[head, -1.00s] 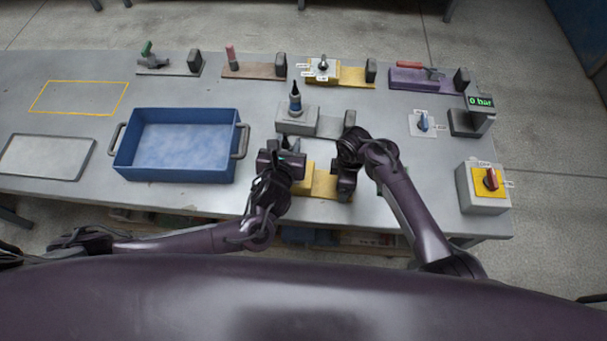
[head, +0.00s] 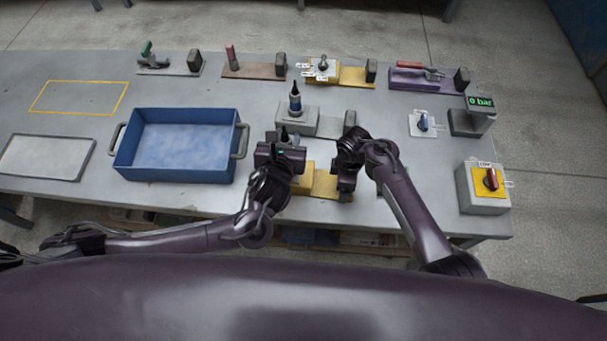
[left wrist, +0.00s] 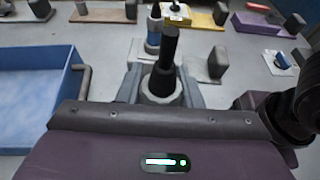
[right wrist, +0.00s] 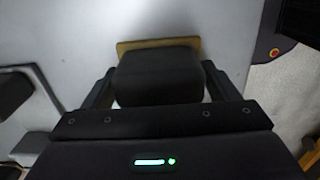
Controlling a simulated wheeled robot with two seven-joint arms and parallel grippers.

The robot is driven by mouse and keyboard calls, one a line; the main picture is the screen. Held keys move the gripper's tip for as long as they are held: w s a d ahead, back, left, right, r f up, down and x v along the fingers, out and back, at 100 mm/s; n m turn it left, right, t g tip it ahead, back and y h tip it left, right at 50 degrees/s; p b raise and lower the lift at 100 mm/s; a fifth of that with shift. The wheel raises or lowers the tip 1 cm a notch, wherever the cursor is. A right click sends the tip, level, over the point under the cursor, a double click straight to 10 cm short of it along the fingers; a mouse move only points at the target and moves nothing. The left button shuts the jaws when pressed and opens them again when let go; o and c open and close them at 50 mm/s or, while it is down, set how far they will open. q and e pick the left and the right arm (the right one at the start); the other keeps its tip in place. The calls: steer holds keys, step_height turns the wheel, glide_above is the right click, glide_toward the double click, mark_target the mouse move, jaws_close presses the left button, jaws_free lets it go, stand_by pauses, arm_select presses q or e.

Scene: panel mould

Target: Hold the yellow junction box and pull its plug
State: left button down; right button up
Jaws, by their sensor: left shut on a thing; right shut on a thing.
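The yellow junction box (head: 304,178) is at the bench's front edge on a yellow base plate (head: 326,186), partly hidden by my left gripper. My left gripper (head: 281,150) is shut on the plug (head: 284,134), above and left of the box. In the left wrist view the plug (left wrist: 169,62) has a black stem and a grey collar between the fingers. Whether its lower end is clear of the box is hidden. My right gripper (head: 346,186) is shut on the dark upright block (right wrist: 160,77) at the plate's right end.
A grey box with a blue-collared plug (head: 295,100) stands just behind. A blue tray (head: 180,182) is to the left, with free bench between. A yellow switch box (head: 484,204) and a gauge reading 0 bar (head: 480,103) are at right. Several fixtures line the back.

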mark_target(284, 138)
arm_select(q)
steer(key=shift+r, duration=0.15)
steer(key=shift+r, duration=1.4)
arm_select(e)
steer(key=o, duration=1.2)
step_height(284, 138, up, 11)
steer(key=shift+r, duration=0.5)
arm_select(q)
steer(key=shift+f, duration=0.1)
